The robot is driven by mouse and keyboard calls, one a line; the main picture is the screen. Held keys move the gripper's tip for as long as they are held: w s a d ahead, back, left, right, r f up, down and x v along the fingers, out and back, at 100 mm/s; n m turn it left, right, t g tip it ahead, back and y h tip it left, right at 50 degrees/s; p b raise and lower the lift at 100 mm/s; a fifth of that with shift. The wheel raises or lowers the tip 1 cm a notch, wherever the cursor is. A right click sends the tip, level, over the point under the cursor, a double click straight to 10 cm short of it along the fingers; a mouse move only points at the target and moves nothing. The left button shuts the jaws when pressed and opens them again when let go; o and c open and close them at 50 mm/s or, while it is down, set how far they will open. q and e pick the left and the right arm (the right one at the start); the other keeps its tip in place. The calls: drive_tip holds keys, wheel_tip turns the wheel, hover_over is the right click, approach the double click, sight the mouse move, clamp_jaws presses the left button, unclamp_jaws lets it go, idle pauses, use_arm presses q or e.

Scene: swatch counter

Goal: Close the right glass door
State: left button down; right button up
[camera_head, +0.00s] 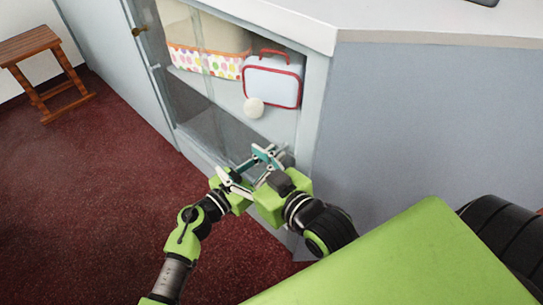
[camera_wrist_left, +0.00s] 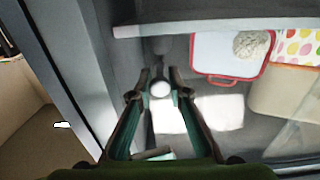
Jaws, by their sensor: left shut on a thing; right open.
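The cabinet's glass front (camera_head: 185,95) stands at the middle left in the head view. A right glass door, and how far it stands open, I cannot make out clearly. The two grippers overlap closely, hiding the cabinet's lower right corner.
Inside are a pale lunch box (camera_head: 272,82) with red trim, a white ball (camera_head: 253,107) and a polka-dot-trimmed basket (camera_head: 210,62). A brass knob (camera_head: 139,31) sits further left. A wooden stool (camera_head: 42,70) stands at far left. The red carpet (camera_head: 100,190) is clear.

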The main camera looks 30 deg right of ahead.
use_arm(q)
drive_tip(key=shift+f, duration=0.15)
drive_tip(key=c, duration=1.9)
unclamp_jaws()
drive_tip(key=shift+a, duration=0.1)
drive_tip(key=v, duration=1.2)
